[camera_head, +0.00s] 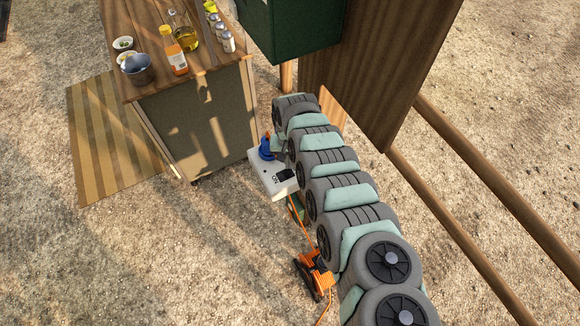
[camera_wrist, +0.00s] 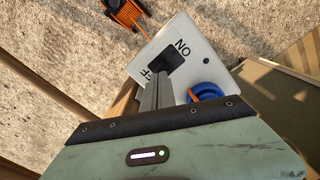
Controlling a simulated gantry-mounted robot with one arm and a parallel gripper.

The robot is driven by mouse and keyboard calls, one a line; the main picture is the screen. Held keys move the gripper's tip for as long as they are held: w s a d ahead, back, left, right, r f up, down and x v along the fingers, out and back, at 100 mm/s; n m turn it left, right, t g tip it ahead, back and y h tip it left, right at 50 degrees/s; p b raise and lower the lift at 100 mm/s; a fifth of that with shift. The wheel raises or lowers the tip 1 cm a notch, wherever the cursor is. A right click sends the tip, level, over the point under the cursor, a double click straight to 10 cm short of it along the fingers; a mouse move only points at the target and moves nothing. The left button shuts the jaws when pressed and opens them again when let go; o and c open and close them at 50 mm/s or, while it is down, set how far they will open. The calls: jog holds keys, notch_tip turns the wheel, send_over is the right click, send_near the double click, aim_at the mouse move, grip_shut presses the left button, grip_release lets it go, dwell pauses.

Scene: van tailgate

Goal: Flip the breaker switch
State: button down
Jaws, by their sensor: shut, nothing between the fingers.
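The breaker box is a white plate (camera_head: 262,178) with a dark switch (camera_head: 286,174) and an "ON" label, near the middle of the head view. In the wrist view the white plate (camera_wrist: 208,62) carries the black switch (camera_wrist: 168,60), with "ON" beside it and part of an "OFF" label. My gripper (camera_wrist: 165,78) is shut and empty, with its fingertips at or very near the switch. I cannot tell whether they touch it, or which way the switch is tipped. In the head view my arm hides the gripper and part of the box.
A blue plug (camera_head: 266,147) sits at the box's far side. An orange cable reel (camera_head: 313,277) lies on the gravel below, its cord running up towards the box. A wooden counter (camera_head: 150,82) with bottles and bowls stands at left. A dark green cabinet (camera_head: 290,25) and wooden panel (camera_head: 385,60) are above right.

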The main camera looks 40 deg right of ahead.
jog(key=shift+f, duration=0.3)
notch_tip(320, 180, up, 7)
jog(key=p, duration=0.7)
jog(key=shift+p, duration=0.3)
dwell(0.5)
